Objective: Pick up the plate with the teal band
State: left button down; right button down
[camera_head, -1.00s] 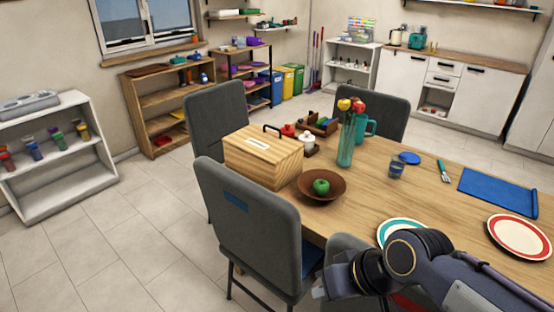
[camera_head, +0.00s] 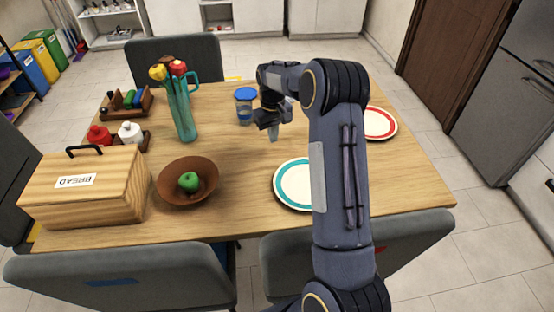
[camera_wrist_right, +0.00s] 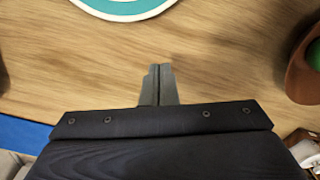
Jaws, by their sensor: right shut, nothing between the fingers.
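The plate with the teal band (camera_head: 287,200) lies on the wooden table, partly hidden behind my right arm in the head view. Its white rim and teal ring also show at the top of the right wrist view (camera_wrist_right: 125,8). My right gripper (camera_head: 274,136) is over the table, beyond the plate as seen from the head, and apart from it. In the right wrist view its two fingers (camera_wrist_right: 158,80) are pressed together with nothing between them. My left gripper is not in view.
A red-banded plate (camera_head: 380,123) lies right of my arm. A brown bowl with a green apple (camera_head: 188,181), a bread box (camera_head: 85,187), a flower vase (camera_head: 184,112) and a blue-lidded glass (camera_head: 245,106) stand to the left. Grey chairs (camera_head: 120,283) line the near edge.

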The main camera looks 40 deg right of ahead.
aim_at(277, 167)
notch_tip(277, 167, down, 8)
jog(key=shift+a+f+p, duration=0.1)
jog(key=shift+f+p, duration=0.15)
jog(key=shift+p, duration=0.2)
jog(key=s, duration=0.1)
jog(key=s+p, duration=0.1)
jog(key=s, duration=0.1)
jog(key=shift+a+f, duration=0.2)
jog(key=shift+s, duration=0.45)
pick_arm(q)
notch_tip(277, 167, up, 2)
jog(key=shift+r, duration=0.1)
pick_arm(e)
jog(key=shift+f, duration=0.1)
